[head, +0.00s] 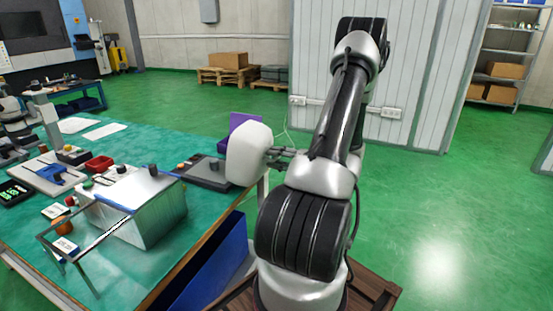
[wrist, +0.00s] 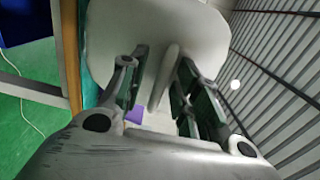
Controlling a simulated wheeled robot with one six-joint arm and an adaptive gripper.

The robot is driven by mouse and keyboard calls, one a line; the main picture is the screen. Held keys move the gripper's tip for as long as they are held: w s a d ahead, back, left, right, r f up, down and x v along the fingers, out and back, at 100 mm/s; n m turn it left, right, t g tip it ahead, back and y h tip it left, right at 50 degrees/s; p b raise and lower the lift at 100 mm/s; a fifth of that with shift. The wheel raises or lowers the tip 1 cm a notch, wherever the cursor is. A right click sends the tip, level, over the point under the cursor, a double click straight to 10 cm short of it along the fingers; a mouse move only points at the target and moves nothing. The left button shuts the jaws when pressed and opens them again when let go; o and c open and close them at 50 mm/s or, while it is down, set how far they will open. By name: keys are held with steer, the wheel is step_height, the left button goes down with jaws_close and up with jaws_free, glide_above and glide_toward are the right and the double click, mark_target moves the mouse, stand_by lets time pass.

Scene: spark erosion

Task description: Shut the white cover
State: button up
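The white cover (head: 248,153) looks like a rounded, matte white piece at the right edge of the green table. In the wrist view the white cover (wrist: 155,28) fills the top, with a pale upright bar (wrist: 169,66) standing out from it. My gripper (head: 276,157) is right beside it on its right. In the wrist view my gripper (wrist: 165,80) has its fingers apart, one on each side of the bar, with gaps visible. I cannot tell whether a finger touches the cover. What the cover is hinged to is hidden.
A purple panel (head: 243,121) stands just behind the cover. A blue bin (head: 210,270) is below the table edge. The floor to the right is clear.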

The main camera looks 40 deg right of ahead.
steer(key=shift+c, duration=0.5)
jaws_close()
